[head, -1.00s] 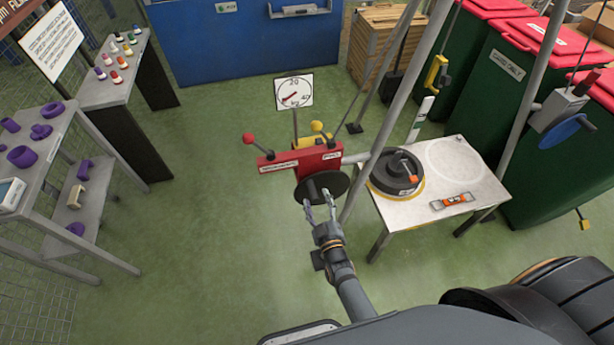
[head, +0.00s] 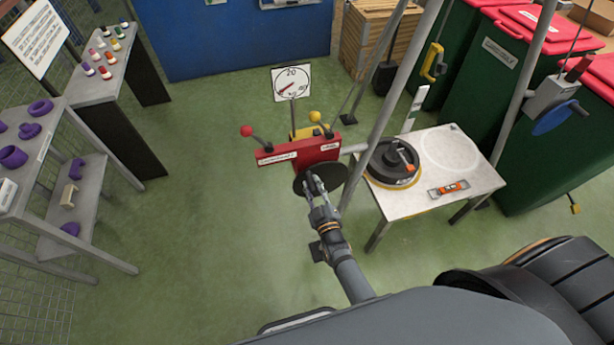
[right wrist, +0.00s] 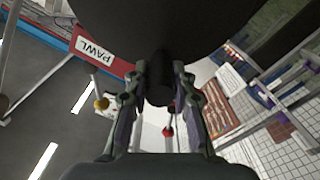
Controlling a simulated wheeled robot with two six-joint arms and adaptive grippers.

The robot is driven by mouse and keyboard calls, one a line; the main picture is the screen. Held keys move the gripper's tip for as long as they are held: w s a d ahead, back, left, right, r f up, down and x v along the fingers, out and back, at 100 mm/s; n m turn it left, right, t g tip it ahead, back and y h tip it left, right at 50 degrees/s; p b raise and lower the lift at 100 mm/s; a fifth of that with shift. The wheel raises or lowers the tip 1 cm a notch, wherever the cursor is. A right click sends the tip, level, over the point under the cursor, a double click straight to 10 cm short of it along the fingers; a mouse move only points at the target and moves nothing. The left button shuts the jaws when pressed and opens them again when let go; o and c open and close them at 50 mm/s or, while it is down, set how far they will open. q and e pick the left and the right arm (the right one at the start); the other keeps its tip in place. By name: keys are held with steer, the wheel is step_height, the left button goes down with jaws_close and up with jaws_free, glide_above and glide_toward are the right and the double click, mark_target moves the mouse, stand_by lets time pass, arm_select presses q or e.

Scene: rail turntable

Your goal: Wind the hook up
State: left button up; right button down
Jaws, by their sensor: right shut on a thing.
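A red winch box (head: 300,152) with a label reading PAWL stands ahead of me, with a black disc (head: 335,177) on its near face. My right gripper (head: 316,187) is at the disc, shut on its short dark handle. In the right wrist view the handle (right wrist: 160,90) sits between the two fingers, and the disc (right wrist: 160,25) fills the top. A yellow hanging piece (head: 434,62), possibly the hook, is beside the slanted grey pole; its shape is too small to be sure. My left gripper is out of view.
Red-knobbed (head: 247,131) and yellow-knobbed (head: 315,117) levers rise from the box. A dial (head: 291,83) stands behind. A table (head: 405,200) with a black turntable (head: 392,160) is close on the right. A blue handwheel (head: 556,117) is farther right.

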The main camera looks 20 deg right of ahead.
mark_target(321, 168)
steer(key=shift+d+r+m+p, duration=0.3)
steer(key=shift+m+p, duration=0.15)
steer(key=shift+m, duration=0.05)
steer(key=shift+d+r+m+p, duration=0.25)
steer(key=shift+d+m+p, duration=0.25)
steer(key=shift+m, duration=0.3)
steer(key=shift+d+m, duration=0.45)
steer(key=shift+m, duration=0.05)
steer(key=shift+r, duration=0.1)
steer(key=shift+d+r+m+p, duration=0.2)
steer(key=shift+d+m+p, duration=0.2)
steer(key=shift+d+m, duration=0.6)
steer(key=c, duration=1.4)
jaws_free()
steer(key=shift+a+f, duration=0.1)
steer(key=shift+c, duration=0.2)
steer(key=o, duration=0.5)
steer(key=shift+f, duration=0.1)
